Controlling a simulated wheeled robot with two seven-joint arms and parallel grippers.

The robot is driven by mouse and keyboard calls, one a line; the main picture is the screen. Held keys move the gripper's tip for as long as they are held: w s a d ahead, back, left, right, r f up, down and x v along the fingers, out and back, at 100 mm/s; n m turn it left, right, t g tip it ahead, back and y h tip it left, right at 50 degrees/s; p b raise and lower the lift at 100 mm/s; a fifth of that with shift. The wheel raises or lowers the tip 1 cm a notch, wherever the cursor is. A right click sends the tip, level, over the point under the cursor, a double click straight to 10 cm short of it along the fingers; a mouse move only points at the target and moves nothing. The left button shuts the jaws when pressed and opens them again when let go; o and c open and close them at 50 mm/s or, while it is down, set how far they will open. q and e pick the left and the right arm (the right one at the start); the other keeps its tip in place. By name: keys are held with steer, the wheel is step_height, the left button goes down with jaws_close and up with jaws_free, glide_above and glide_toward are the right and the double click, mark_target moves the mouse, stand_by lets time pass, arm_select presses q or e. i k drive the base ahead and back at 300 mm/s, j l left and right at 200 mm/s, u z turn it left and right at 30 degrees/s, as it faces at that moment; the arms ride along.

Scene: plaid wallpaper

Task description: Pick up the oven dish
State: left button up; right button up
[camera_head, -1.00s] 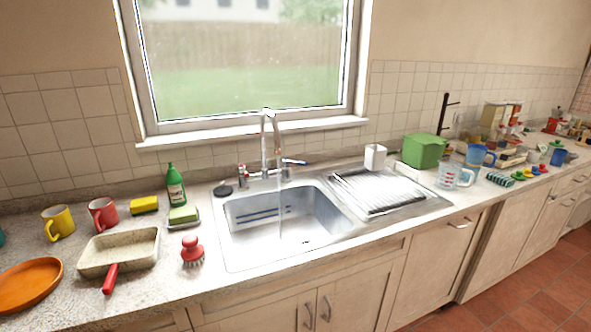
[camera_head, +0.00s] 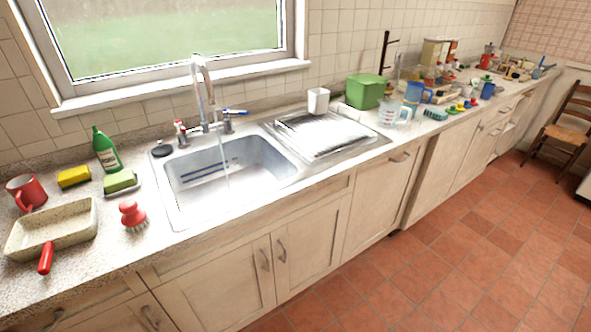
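A cream, speckled rectangular dish (camera_head: 75,222) sits on the counter at the far left. A red handle (camera_head: 46,258) sticks out from its front side toward the counter edge; I cannot tell if this is the oven dish. The dish looks empty. Neither of my grippers shows in this view.
A red mug (camera_head: 27,192), yellow sponge (camera_head: 74,177), green bottle (camera_head: 106,153), soap dish (camera_head: 121,183) and red brush (camera_head: 131,214) stand near the dish. Water runs into the sink (camera_head: 225,175). A chair (camera_head: 562,125) stands at the right; the tiled floor (camera_head: 440,265) in front is clear.

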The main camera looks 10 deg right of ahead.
mark_target(42, 234)
steer(key=j+u, duration=0.2)
steer(key=u, duration=1.1)
